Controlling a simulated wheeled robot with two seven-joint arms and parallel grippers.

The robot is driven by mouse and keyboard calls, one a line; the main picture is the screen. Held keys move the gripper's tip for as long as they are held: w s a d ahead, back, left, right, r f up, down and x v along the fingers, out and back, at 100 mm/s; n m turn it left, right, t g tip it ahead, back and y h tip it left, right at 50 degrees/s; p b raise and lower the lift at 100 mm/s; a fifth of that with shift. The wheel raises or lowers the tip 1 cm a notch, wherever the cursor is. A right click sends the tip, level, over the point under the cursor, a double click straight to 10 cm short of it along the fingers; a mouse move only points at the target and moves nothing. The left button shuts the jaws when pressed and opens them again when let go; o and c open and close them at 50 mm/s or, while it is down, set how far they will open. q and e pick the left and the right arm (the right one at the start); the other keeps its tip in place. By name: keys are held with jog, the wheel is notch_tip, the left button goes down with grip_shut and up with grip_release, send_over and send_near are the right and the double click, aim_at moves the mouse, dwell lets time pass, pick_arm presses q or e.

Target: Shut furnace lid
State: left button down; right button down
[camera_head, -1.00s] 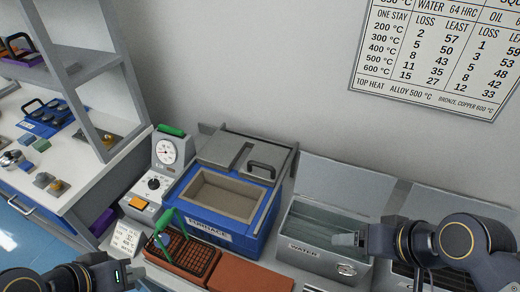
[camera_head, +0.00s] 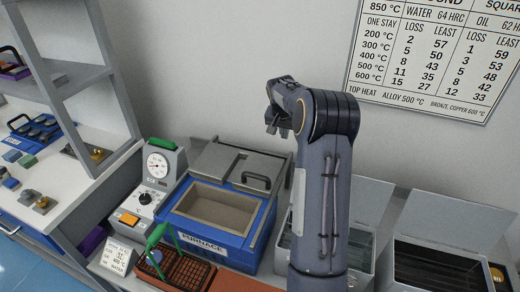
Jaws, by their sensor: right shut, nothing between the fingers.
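The blue furnace (camera_head: 203,239) stands against the wall, left of the middle, with its label on the front. Its rectangular chamber is uncovered. The grey furnace lid (camera_head: 215,159) lies back behind the opening, with a dark handle (camera_head: 255,182) at its right side. My right gripper (camera_head: 278,130) is shut and empty, up above and a little right of the lid's handle, apart from it in the picture. My right arm comes up from the bottom and hides part of the water tank. My left gripper is out of the picture.
Left of the furnace is a control box with a dial gauge (camera_head: 158,165). In front are a brown grid tray (camera_head: 190,280) and a green handle. The water tank (camera_head: 362,258) and another open tank (camera_head: 440,255) stand right. A shelf (camera_head: 75,85) stands left.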

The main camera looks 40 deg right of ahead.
pick_arm(q)
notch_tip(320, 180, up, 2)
jog(key=shift+p, duration=0.95)
pick_arm(e)
notch_tip(320, 180, down, 9)
jog(key=shift+s+a, duration=0.25)
jog(key=shift+a, duration=0.05)
